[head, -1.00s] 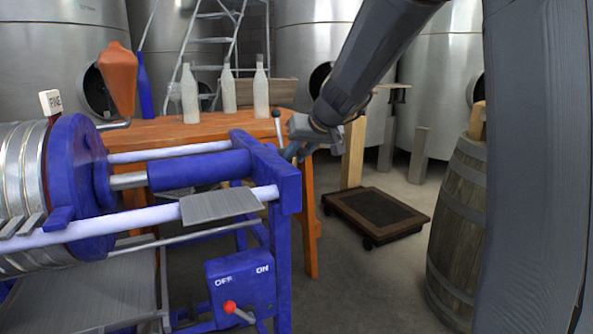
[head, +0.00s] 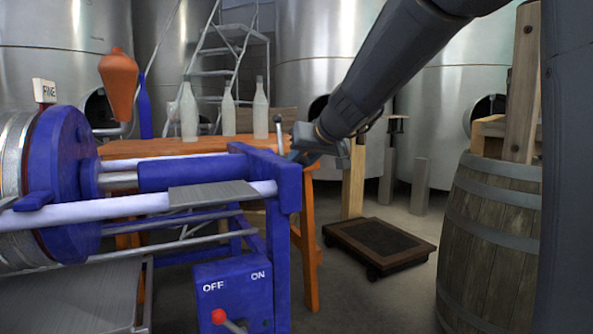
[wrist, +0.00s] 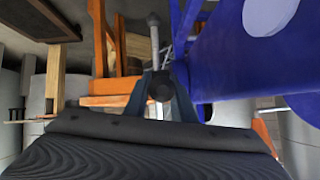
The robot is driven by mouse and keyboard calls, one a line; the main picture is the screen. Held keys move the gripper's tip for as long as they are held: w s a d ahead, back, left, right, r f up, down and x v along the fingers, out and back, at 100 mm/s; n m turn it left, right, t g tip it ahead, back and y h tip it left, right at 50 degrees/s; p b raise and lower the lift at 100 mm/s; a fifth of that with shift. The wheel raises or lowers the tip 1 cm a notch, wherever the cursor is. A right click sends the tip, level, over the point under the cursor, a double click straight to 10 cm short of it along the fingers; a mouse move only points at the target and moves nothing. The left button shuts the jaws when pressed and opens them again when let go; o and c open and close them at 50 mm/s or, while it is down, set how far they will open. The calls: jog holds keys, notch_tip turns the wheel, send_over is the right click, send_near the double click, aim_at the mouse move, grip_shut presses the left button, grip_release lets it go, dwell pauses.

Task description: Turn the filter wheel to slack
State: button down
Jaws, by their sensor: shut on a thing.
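The blue filter press (head: 262,165) fills the left of the head view. At the right end of its frame, a thin grey bar with a ball end (head: 278,121) stands up; it looks like part of the filter wheel, whose rest is hidden behind the frame and my gripper. The bar also shows in the wrist view (wrist: 154,38), ending in a dark knob. My gripper (head: 297,153) is at the bar's lower part, beside the blue end frame. In the wrist view my gripper (wrist: 161,76) is shut on the wheel, around a dark round part; the exact grip is unclear.
A switch box (head: 235,292) marked OFF and ON, with a red-tipped lever, sits low on the press. An orange table (head: 160,148) with several bottles stands behind. A low platform (head: 380,246) and a wooden barrel (head: 490,240) are at right, with open floor between.

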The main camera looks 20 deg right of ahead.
jog(key=shift+f, duration=0.1)
dwell(0.3)
jog(key=c, duration=1.8)
grip_release()
jog(key=shift+o, duration=0.2)
jog(key=p+v, duration=0.1)
jog(key=v, duration=0.7)
jog(key=shift+w, duration=0.1)
jog(key=shift+c, duration=0.3)
